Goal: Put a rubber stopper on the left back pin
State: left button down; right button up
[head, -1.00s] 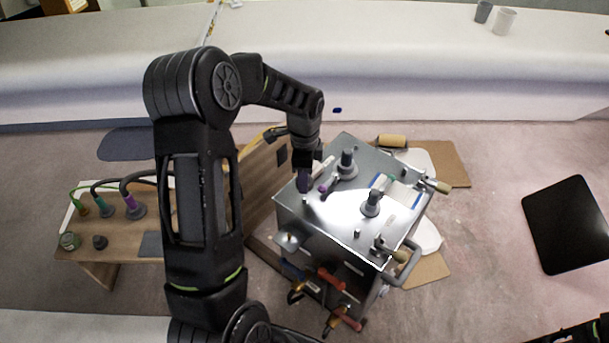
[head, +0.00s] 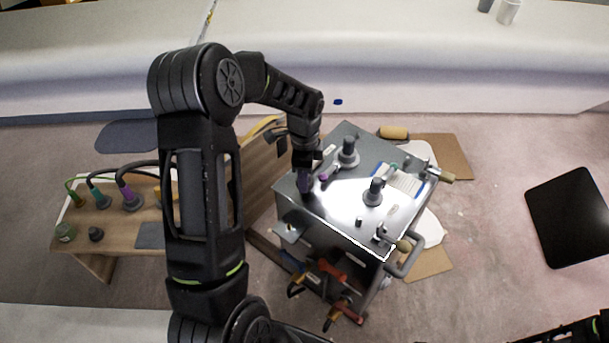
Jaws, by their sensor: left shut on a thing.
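A grey metal box (head: 330,212) stands right of centre, with fittings on its top. My left gripper (head: 305,186) points down at the top's left corner and is shut on a small dark thing, probably the rubber stopper; the fingers mostly hide it. I cannot tell whether it touches a pin there. A short small pin (head: 358,221) stands near the front edge. Two larger grey posts with round flanges stand farther back (head: 348,152) and to the right (head: 374,192). My right gripper is out of view.
A small purple piece (head: 323,176) lies close to my left gripper. A white-and-blue booklet (head: 402,180) lies on the box. A wooden bench (head: 125,226) at left holds coloured hose ends and a dark knob (head: 96,234).

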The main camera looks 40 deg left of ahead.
pick_arm(q)
jog(key=shift+f, duration=0.25)
dwell(0.5)
jog(key=shift+f+b, duration=0.4)
jog(key=shift+f, duration=0.1)
jog(key=shift+f, duration=0.15)
dwell(0.4)
jog(key=shift+f+b, duration=0.35)
jog(key=shift+f, duration=0.1)
jog(key=c, duration=0.8)
grip_release()
jog(key=shift+o, duration=0.4)
jog(key=o, duration=0.5)
